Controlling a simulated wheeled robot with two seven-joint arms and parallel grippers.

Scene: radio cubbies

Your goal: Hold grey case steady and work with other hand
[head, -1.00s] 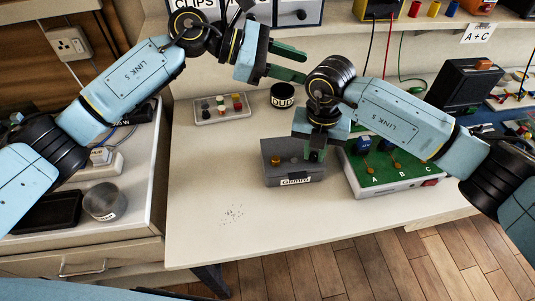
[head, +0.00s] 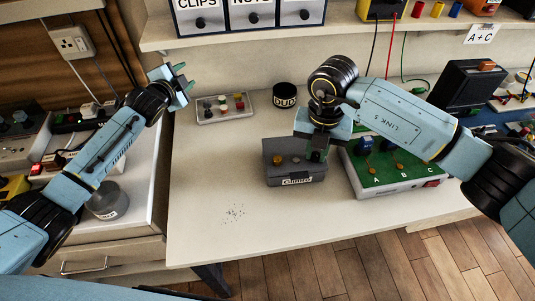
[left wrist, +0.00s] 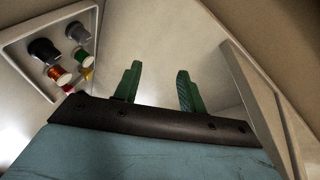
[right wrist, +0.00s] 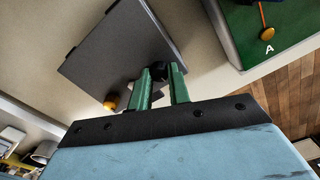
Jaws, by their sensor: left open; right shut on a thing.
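My right gripper (head: 317,155) points down at the case's right top side. In the right wrist view its fingers (right wrist: 161,76) are shut on a small black knob (right wrist: 160,70) at the case's edge. The yellow knob also shows there (right wrist: 110,103). My left gripper (head: 184,80) is open and empty, left of the parts tray (head: 225,117). Its spread fingers (left wrist: 160,70) show bare surface between them.
A black round DUD container (head: 285,95) stands behind the case. A green-topped board (head: 390,175) marked A, B, C sits close to the case's right. A shelf with drawers (head: 250,17) runs along the back. The bench's front left is clear except for dark specks (head: 235,213).

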